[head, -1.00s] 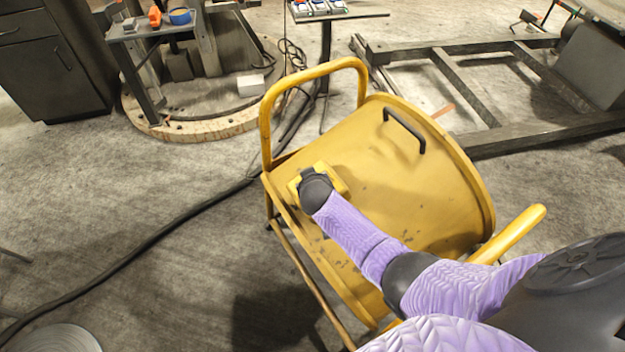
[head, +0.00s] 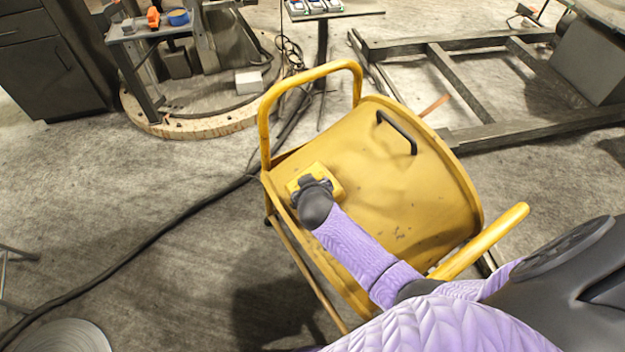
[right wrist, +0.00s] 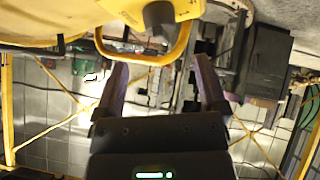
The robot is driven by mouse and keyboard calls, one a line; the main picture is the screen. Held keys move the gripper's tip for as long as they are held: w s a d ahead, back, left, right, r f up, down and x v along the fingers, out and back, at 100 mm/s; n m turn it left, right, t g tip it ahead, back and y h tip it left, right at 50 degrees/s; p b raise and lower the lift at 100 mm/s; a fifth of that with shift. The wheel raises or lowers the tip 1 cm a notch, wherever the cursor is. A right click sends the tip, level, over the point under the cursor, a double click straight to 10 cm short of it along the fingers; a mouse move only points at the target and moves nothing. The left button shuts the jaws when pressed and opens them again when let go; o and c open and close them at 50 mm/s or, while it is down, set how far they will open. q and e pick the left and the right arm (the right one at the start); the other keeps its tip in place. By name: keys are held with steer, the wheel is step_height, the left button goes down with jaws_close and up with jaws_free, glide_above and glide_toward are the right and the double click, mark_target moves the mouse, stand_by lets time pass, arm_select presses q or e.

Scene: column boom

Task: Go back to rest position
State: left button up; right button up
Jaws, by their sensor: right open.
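My right arm comes in from the lower right in the head view, with its dark wrist over a small yellow object (head: 333,186) on the yellow cart's panel (head: 435,190). The wrist hides most of my right gripper there. In the right wrist view my right gripper (right wrist: 160,62) is open, its two fingers apart. A yellow loop handle (right wrist: 133,56) crosses close to the fingertips, with a dark part above it. I cannot tell whether the fingers touch the handle. My left gripper is not in view.
The cart has a tall yellow rail (head: 264,125) at its far left and another (head: 480,243) near my arm. A dark steel frame (head: 465,90) lies at the back right. A black cable (head: 150,240) crosses the floor. The floor at left is mostly clear.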

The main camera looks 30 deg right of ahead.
steer(key=v, duration=0.2)
steer(key=shift+s+a+r+p, duration=0.1)
steer(key=shift+s+r+p, duration=0.15)
steer(key=shift+s+p, duration=0.1)
